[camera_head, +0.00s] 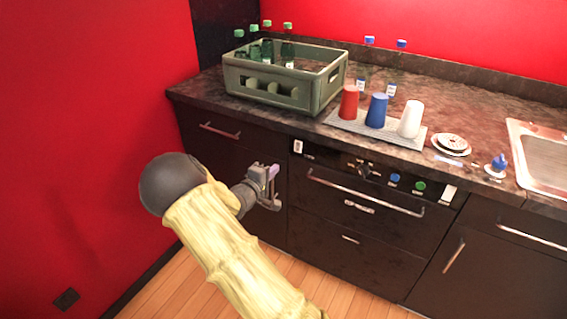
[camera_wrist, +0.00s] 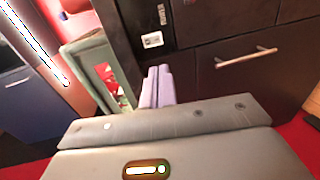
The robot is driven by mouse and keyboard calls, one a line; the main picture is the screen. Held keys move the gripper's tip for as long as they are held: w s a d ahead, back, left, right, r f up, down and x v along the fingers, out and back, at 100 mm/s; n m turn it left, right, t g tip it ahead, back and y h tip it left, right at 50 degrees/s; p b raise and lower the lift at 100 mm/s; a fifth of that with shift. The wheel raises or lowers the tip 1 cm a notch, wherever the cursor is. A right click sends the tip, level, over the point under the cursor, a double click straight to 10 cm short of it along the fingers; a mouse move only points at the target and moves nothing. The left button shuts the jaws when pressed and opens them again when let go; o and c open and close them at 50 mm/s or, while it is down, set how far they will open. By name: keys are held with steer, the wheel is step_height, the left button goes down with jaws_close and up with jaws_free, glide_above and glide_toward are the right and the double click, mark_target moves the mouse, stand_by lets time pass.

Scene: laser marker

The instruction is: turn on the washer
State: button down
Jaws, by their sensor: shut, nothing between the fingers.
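The washer is the dark front (camera_head: 330,215) built in under the counter, with a long bar handle (camera_head: 365,190). Its control strip has a dark knob (camera_head: 365,170), a blue button (camera_head: 394,179) and a green button (camera_head: 420,186). A white label (camera_head: 297,146) is at its left end. My gripper (camera_head: 273,172) is shut and empty, left of the buttons and in front of the cabinet edge. In the wrist view its pale lilac fingers (camera_wrist: 157,87) lie together, with a white label (camera_wrist: 152,40) beyond them. No buttons are clearly seen there.
On the counter are a green crate (camera_head: 265,88) with bottles, a mat with red (camera_head: 348,102), blue (camera_head: 376,110) and white cups (camera_head: 410,119), and a blue-topped dispenser (camera_head: 497,166). A sink (camera_head: 545,160) is at right. A drawer handle (camera_head: 220,130) is left.

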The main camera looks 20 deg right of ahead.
mark_target(296, 151)
steer(key=b+x, duration=0.1)
steer(key=x, duration=1.2)
steer(key=shift+w+d+f+b, duration=0.1)
steer(key=shift+d+b, duration=0.2)
steer(key=shift+b, duration=0.05)
steer(key=shift+d, duration=0.1)
steer(key=shift+d+f, duration=0.1)
steer(key=shift+w+a, duration=0.25)
steer(key=shift+s+a+p, duration=0.35)
steer(key=shift+s+a, duration=0.05)
steer(key=shift+s, duration=0.1)
steer(key=s+a+f+p, duration=0.1)
steer(key=s+a+f, duration=0.1)
steer(key=s+a, duration=0.5)
steer(key=a, duration=0.3)
steer(key=shift+s+a+p, duration=0.15)
steer(key=shift+s+p, duration=0.1)
steer(key=shift+p, duration=0.05)
